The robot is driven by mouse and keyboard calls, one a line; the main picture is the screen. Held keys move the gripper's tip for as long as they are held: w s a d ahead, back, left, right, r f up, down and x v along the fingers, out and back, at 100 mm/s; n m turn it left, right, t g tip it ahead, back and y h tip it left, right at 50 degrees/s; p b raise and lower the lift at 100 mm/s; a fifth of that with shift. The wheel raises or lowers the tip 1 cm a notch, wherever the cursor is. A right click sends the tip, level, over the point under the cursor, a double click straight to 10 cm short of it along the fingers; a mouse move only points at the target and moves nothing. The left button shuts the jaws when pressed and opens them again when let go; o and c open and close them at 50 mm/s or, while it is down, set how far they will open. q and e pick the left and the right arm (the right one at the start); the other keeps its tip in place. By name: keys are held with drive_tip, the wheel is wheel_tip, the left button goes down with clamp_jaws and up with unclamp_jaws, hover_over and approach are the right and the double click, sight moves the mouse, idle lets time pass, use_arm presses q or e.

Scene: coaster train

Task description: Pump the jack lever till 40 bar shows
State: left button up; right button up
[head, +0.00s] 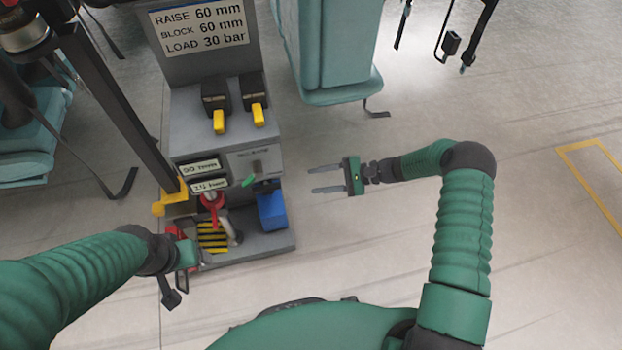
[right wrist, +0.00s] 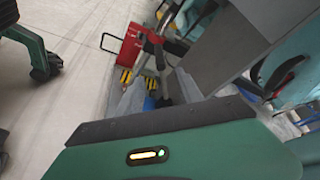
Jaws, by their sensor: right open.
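A grey stand (head: 185,120) in the head view carries a sign (head: 198,28) reading RAISE 60 mm, BLOCK 60 mm, LOAD 30 bar. A red part (head: 212,203), a short grey handle (head: 233,232) and a yellow-black striped plate (head: 212,238) sit low in it. I cannot tell which part is the jack lever, and no pressure reading is legible. My right gripper (head: 312,180) is open and empty, to the right of the stand and apart from it. My left gripper (head: 193,254) is at the stand's lower left, by red parts; its fingers are unclear.
Two yellow-handled black blocks (head: 238,112) sit on the stand's shelf. A blue block (head: 271,210) is at its lower right. A long dark bar (head: 115,110) slants down to a yellow end. Teal seats (head: 335,60) stand behind.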

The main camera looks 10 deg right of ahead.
drive_tip(key=s+a+r+n+t+h+p, duration=0.15)
drive_tip(key=n+p, duration=0.25)
drive_tip(key=n, duration=0.7)
drive_tip(key=a+r+n+h+p, duration=0.1)
drive_tip(key=a+n+p, duration=0.15)
drive_tip(key=n, duration=0.95)
drive_tip(key=a+r+n+h+p, duration=0.15)
drive_tip(key=n+p, duration=0.25)
drive_tip(key=n, duration=0.7)
drive_tip(key=f+b+x, duration=0.1)
drive_tip(key=b+x, duration=0.5)
drive_tip(key=x, duration=1.1)
drive_tip(key=shift+m, duration=0.3)
drive_tip(key=shift+d+f, duration=0.1)
clamp_jaws()
